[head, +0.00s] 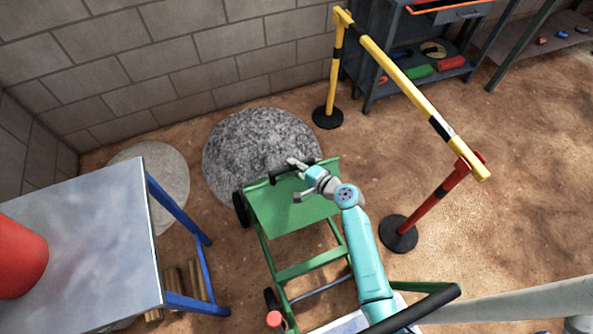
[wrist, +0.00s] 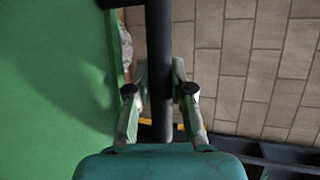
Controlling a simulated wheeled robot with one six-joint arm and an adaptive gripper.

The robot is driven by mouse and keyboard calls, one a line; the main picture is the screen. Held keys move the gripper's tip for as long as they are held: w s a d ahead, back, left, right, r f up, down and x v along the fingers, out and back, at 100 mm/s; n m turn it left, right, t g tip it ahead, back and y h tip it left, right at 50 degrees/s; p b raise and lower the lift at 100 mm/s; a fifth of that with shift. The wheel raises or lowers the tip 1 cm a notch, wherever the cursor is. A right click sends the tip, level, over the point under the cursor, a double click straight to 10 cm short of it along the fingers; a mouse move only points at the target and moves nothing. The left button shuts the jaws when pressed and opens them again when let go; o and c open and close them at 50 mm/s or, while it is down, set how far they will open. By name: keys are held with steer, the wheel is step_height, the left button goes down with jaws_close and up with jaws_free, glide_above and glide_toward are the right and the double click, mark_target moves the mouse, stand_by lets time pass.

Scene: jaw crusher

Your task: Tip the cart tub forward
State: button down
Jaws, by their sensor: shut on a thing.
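The green cart tub (head: 290,212) shows as a broad flat green face on the green cart frame (head: 305,268); its exact tilt is hard to tell. A black bar handle (head: 279,174) runs along the tub's far edge. My gripper (head: 296,164) is at this handle. In the wrist view the black handle (wrist: 158,35) passes between the two fingers of my gripper (wrist: 159,88), which are shut on it. The green tub face (wrist: 50,90) fills the left of that view. The inside of the tub is not visible.
A round grey gravel patch (head: 250,145) lies just beyond the cart, before the block wall (head: 170,60). A metal table (head: 90,235) with a red object (head: 18,258) stands left. A yellow barrier bar (head: 405,85) on posts and a shelf (head: 400,60) stand right.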

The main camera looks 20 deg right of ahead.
steer(key=c, duration=1)
jaws_free()
steer(key=v, duration=1.2)
steer(key=shift+r, duration=0.1)
